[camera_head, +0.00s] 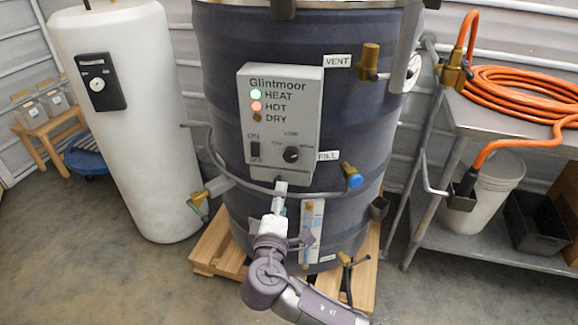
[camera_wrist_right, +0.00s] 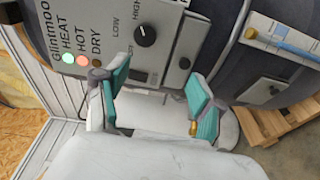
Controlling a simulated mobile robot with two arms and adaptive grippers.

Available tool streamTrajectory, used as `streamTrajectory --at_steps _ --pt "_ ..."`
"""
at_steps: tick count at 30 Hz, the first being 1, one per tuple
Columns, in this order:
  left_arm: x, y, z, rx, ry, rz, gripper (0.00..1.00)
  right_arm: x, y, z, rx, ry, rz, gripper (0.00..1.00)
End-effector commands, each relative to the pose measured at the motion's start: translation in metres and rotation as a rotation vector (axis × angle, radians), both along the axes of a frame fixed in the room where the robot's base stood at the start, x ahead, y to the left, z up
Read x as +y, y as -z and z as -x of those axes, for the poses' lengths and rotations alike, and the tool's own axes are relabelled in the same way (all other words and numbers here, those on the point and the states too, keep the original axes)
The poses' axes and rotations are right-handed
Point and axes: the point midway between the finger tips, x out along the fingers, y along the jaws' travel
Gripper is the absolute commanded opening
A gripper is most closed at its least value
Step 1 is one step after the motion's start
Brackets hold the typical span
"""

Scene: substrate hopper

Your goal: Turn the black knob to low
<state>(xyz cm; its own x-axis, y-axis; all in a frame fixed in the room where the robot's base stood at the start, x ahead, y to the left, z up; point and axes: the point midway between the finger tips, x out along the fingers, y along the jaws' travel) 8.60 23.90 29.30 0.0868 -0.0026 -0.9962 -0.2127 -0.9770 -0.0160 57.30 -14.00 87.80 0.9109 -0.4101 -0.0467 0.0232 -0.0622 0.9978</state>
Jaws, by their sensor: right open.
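The black knob (camera_head: 291,154) is on the lower right of the grey Glintmoor control box (camera_head: 312,90), with LOW printed above it. In the right wrist view the knob (camera_wrist_right: 145,35) is beyond the fingers, near the labels LOW and HIGH. A small light mark shows on it, but I cannot tell its exact setting. My right gripper (camera_head: 280,192) is below the box, apart from the knob. In the wrist view its teal-padded fingers (camera_wrist_right: 160,86) are spread with nothing between them. My left gripper is not in view.
A black ON/OFF switch (camera_head: 255,150) is left of the knob. The HEAT light is green, HOT is red, DRY is dark. A curved metal pipe (camera_head: 240,182) and a blue-capped valve (camera_head: 352,175) are close to my right gripper. A shelf with orange hose (camera_head: 510,92) stands right.

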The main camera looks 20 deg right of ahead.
Motion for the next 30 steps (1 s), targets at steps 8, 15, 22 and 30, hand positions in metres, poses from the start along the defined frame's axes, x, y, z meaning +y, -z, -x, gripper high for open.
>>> streamTrajectory --at_steps 8,15,22,30 --pt "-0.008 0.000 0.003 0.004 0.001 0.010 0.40 -0.009 -0.024 -0.015 -0.053 0.017 0.014 0.68" --pt "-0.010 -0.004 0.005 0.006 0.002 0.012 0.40 -0.031 -0.024 -0.062 -0.052 0.018 0.013 0.68" --pt "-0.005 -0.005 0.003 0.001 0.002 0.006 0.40 -0.049 -0.023 -0.100 -0.051 0.017 0.012 0.68" --pt "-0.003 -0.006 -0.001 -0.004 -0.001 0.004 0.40 -0.057 -0.022 -0.119 -0.049 0.014 0.009 0.68"
